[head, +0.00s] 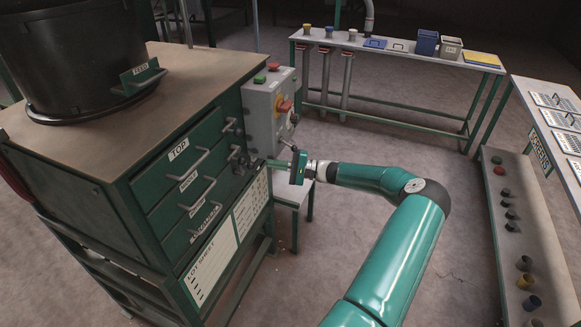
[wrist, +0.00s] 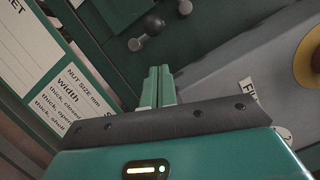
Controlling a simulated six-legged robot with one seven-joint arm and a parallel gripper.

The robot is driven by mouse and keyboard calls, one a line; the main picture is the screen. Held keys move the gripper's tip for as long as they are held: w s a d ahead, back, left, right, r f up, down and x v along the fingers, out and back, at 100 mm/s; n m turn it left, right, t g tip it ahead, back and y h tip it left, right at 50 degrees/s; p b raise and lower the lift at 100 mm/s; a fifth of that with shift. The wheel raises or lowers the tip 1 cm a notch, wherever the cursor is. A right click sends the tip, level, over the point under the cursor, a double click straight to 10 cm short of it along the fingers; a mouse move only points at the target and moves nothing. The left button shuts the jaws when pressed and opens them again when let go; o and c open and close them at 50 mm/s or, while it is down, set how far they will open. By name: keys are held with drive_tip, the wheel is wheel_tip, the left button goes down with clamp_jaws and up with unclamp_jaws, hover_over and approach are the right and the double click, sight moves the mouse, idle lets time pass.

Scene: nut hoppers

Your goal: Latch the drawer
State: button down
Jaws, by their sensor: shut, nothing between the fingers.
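A green cabinet holds a stack of drawers: the top drawer (head: 167,167), the middle drawer (head: 176,200) and the bottom drawer (head: 190,232), each with a bar handle. Their fronts look flush with the cabinet. Small latch knobs sit along the right edge of the fronts, near the dark latch (head: 238,166). My gripper (head: 266,163) is shut and empty, its fingers pointing left at the lower latches. In the wrist view the shut fingers (wrist: 157,86) lie below a dark latch with pale ends (wrist: 154,23), apparently apart from it. Which drawer this latch serves I cannot tell.
A lot sheet (head: 212,266) is below the drawers. A black feed hopper (head: 75,60) stands on the cabinet top. Benches stand at the back and right.

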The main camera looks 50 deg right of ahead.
drive_tip(key=shift+w+a+r, duration=0.1)
drive_tip(key=shift+a+r, duration=0.1)
drive_tip(key=shift+a, duration=0.45)
drive_tip(key=shift+w+a+r, duration=0.1)
drive_tip(key=shift+a+r, duration=0.15)
drive_tip(key=shift+a, duration=0.35)
drive_tip(key=shift+w+a+r, duration=0.1)
drive_tip(key=shift+a+r, duration=0.1)
drive_tip(key=shift+a, duration=0.45)
drive_tip(key=shift+s+a+r+n+g, duration=0.1)
drive_tip(key=shift+a+n+g, duration=0.1)
drive_tip(key=shift+n, duration=0.25)
drive_tip(key=shift+a+r+n+g, duration=0.1)
drive_tip(key=shift+n+g, duration=0.1)
drive_tip(key=shift+n, duration=0.25)
drive_tip(key=shift+s+a+f+n+g+h, duration=0.25)
drive_tip(key=shift+a+n+h, duration=0.6)
drive_tip(key=shift+n, duration=1.5)
drive_tip(key=shift+s+a+f+n+g+h, duration=0.15)
drive_tip(key=shift+s+a+n+h, duration=0.5)
drive_tip(key=shift+n, duration=1.75)
drive_tip(key=shift+s+a+f+n+g+h, duration=0.25)
drive_tip(key=shift+a+n+h, duration=0.8)
drive_tip(key=shift+n, duration=1.3)
drive_tip(key=shift+w+a, duration=0.1)
drive_tip(key=shift+w, duration=0.1)
drive_tip(key=shift+r, duration=0.1)
